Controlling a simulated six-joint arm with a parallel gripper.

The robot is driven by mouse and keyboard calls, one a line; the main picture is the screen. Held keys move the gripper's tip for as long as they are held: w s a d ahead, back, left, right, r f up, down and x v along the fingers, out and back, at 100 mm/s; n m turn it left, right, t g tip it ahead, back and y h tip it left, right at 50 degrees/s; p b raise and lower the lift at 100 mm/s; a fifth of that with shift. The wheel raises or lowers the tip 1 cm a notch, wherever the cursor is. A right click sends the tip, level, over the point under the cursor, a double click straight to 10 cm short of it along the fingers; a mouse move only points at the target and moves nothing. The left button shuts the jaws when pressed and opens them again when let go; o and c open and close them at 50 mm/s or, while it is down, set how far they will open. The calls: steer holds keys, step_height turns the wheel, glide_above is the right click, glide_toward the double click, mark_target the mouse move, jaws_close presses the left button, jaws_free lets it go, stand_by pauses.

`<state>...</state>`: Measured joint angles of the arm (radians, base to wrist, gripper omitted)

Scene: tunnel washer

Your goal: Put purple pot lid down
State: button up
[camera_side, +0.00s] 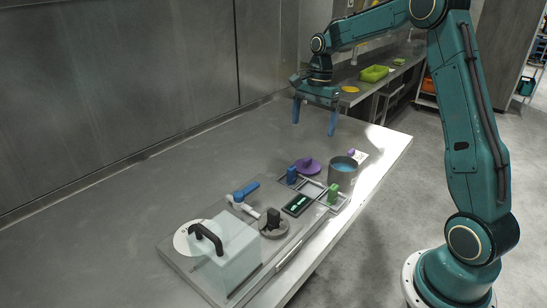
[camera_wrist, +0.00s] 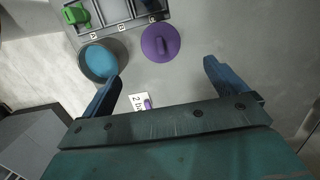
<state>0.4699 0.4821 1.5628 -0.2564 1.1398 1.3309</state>
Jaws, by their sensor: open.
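The purple pot lid (camera_side: 307,165) lies on the steel table, apart from my gripper; it also shows in the wrist view (camera_wrist: 160,42) as a round disc with a raised handle. A grey pot with blue contents (camera_side: 342,174) stands beside it, uncovered, and shows in the wrist view (camera_wrist: 101,61). My gripper (camera_side: 314,129) is open and empty, raised above the table behind the lid. Its two blue fingers show wide apart in the wrist view (camera_wrist: 163,84), with nothing between them. A small purple item (camera_wrist: 148,103) lies on a white numbered card (camera_wrist: 138,101).
A tray frame (camera_side: 316,190) holds a blue block (camera_side: 292,175) and a green block (camera_side: 333,194). A clear box with a black handle (camera_side: 228,258), a blue-handled valve (camera_side: 245,191) and a dark knob (camera_side: 273,219) stand nearer. The table's left side is clear; a steel wall runs behind.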

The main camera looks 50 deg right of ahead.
steer(key=shift+r, duration=0.1)
stand_by(0.5)
steer(key=s+a+r+n+t+h, duration=0.1)
steer(key=s+a+r+n+t, duration=0.2)
steer(key=s+a+r+n, duration=0.8)
steer(key=s+a+f+n+t, duration=0.1)
steer(key=s+a+n, duration=0.2)
steer(key=s, duration=0.4)
steer(key=s+a+f+n+t, duration=0.1)
steer(key=s+a+n, duration=0.3)
steer(key=s, duration=0.4)
steer(key=shift+f+t, duration=0.2)
steer(key=shift+t, duration=0.1)
